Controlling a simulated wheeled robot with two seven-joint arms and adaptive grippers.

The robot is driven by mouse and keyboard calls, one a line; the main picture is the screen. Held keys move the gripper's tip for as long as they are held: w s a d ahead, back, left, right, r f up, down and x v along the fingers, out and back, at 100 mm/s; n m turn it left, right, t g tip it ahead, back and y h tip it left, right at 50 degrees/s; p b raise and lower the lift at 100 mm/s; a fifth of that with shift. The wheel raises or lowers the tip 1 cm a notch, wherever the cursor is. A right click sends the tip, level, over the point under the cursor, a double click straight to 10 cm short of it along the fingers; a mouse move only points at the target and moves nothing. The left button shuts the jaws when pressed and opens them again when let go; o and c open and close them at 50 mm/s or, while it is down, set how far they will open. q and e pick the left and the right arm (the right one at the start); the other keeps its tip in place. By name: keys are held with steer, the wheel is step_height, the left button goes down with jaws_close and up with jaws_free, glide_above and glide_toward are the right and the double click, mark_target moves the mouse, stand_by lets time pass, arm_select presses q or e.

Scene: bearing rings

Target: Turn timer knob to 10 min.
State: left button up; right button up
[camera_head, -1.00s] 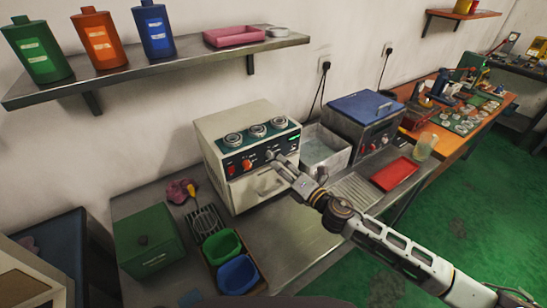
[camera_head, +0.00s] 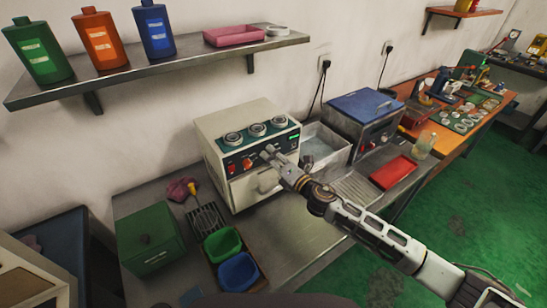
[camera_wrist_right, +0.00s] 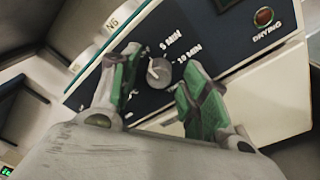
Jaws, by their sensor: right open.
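The timer knob (camera_wrist_right: 160,73) is a small grey round knob on a dark panel, with "5 MIN" and "10 MIN" printed beside it. A white pointer mark on its face sits toward the left, away from the "10 MIN" label. The panel belongs to a cream machine (camera_head: 222,122) on the bench in the head view. My right gripper (camera_wrist_right: 160,82) is open, its green-padded fingers on either side of the knob; contact is unclear. In the head view the right gripper (camera_head: 269,154) is at the panel and hides the knob. My left gripper is not in view.
A red "DRYING" lamp (camera_wrist_right: 263,16) is on the panel. A metal basin (camera_head: 335,160) and a blue-lidded unit (camera_head: 364,106) stand to the right. A green box (camera_head: 150,238) and green and blue bins (camera_head: 222,243) are at the left front. A shelf (camera_head: 180,68) hangs above.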

jaws_close()
steer(key=shift+m, duration=0.4)
steer(key=m, duration=0.3)
steer(key=shift+m, duration=0.3)
steer(key=m, duration=0.3)
steer(key=shift+s+a+m, duration=0.1)
steer(key=shift+m, duration=0.2)
steer(key=m+p, duration=0.1)
steer(key=m, duration=0.4)
steer(key=shift+m+t, duration=0.4)
steer(key=m+p, duration=0.1)
steer(key=m, duration=0.2)
steer(key=m+p, duration=0.1)
steer(key=m, duration=0.3)
steer(key=shift+t+h+p, duration=0.3)
steer(key=shift+p, duration=0.1)
